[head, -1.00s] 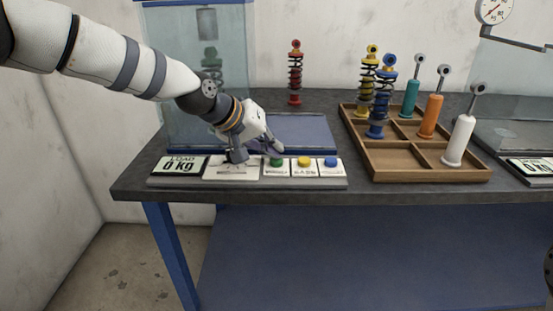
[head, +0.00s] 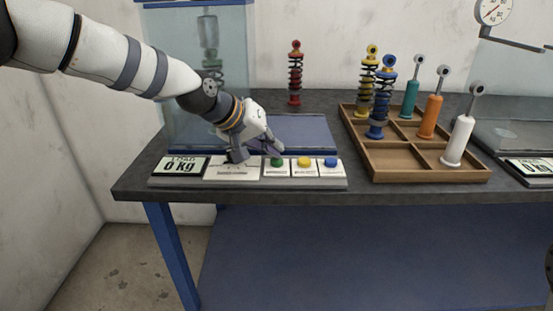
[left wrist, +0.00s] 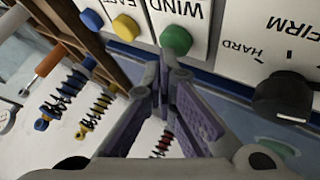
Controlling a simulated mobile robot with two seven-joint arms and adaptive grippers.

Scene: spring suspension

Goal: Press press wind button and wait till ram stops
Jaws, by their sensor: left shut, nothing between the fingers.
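The green button (head: 277,162) sits on the front panel (head: 346,184), right of the white knob plate (head: 230,173). In the left wrist view the green button (left wrist: 176,40) is beside the word WIND. My left gripper (head: 256,154) is shut and empty, tilted down over the panel just left of the green button. In the left wrist view its fingertips (left wrist: 164,66) show close below that button; I cannot tell whether they touch it. The grey ram (head: 208,32) hangs inside the clear case at the back left.
Yellow (head: 304,162) and blue (head: 330,162) buttons lie right of the green one. A black knob (left wrist: 285,97) is near the fingers. The load display (head: 180,166) reads 0 kg. A red spring unit (head: 295,72) stands behind; a wooden tray (head: 430,174) holds several parts.

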